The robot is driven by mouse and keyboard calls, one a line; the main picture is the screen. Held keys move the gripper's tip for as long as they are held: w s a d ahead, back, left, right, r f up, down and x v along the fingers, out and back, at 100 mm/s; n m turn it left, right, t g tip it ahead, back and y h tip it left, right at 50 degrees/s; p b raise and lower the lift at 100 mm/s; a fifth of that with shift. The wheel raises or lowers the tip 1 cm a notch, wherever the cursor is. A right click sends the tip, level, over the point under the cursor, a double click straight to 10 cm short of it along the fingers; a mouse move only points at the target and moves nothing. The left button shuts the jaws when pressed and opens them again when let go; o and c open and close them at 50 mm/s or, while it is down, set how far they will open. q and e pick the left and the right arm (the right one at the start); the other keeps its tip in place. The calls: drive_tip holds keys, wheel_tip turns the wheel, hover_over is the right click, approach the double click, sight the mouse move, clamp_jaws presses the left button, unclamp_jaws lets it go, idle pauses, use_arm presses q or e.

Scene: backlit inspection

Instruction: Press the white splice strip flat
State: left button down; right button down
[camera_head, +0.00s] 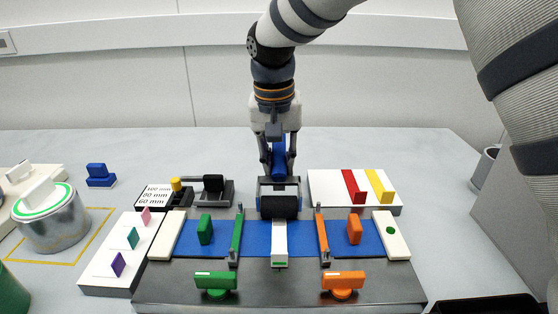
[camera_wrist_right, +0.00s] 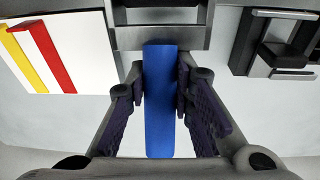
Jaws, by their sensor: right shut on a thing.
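The white splice strip (camera_head: 279,239) lies across the middle of the blue web (camera_head: 258,243), with a small green mark at its near end. My right gripper (camera_head: 279,162) is shut on the blue handle of a hand roller, whose black drum (camera_head: 280,207) is at the strip's far end. I cannot tell whether the drum touches the strip. In the right wrist view, the fingers of my right gripper (camera_wrist_right: 160,100) stand on both sides of the blue handle (camera_wrist_right: 159,110). The drum is hidden there. My left gripper is not in view.
A green bar (camera_head: 237,236) and an orange bar (camera_head: 322,236) flank the strip. Green (camera_head: 216,282) and orange (camera_head: 343,282) knobs stand in front. A white board with red and yellow strips (camera_head: 320,184) lies behind right; a black device (camera_head: 214,188) stands behind left.

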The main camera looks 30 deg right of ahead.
sight(279, 175)
drive_tip(key=shift+s+a+f, duration=0.1)
drive_tip(key=shift+s+a, duration=0.15)
drive_tip(key=shift+s, duration=0.25)
drive_tip(key=shift+s, duration=0.1)
drive_tip(key=shift+s+a, duration=0.25)
drive_tip(key=shift+s, duration=0.2)
drive_tip(key=shift+s+a, duration=0.25)
drive_tip(key=shift+s, duration=0.3)
idle(0.4)
drive_tip(key=shift+s+a, duration=0.3)
drive_tip(key=shift+s, duration=0.25)
drive_tip(key=shift+s+a, duration=0.25)
drive_tip(key=shift+s, duration=0.25)
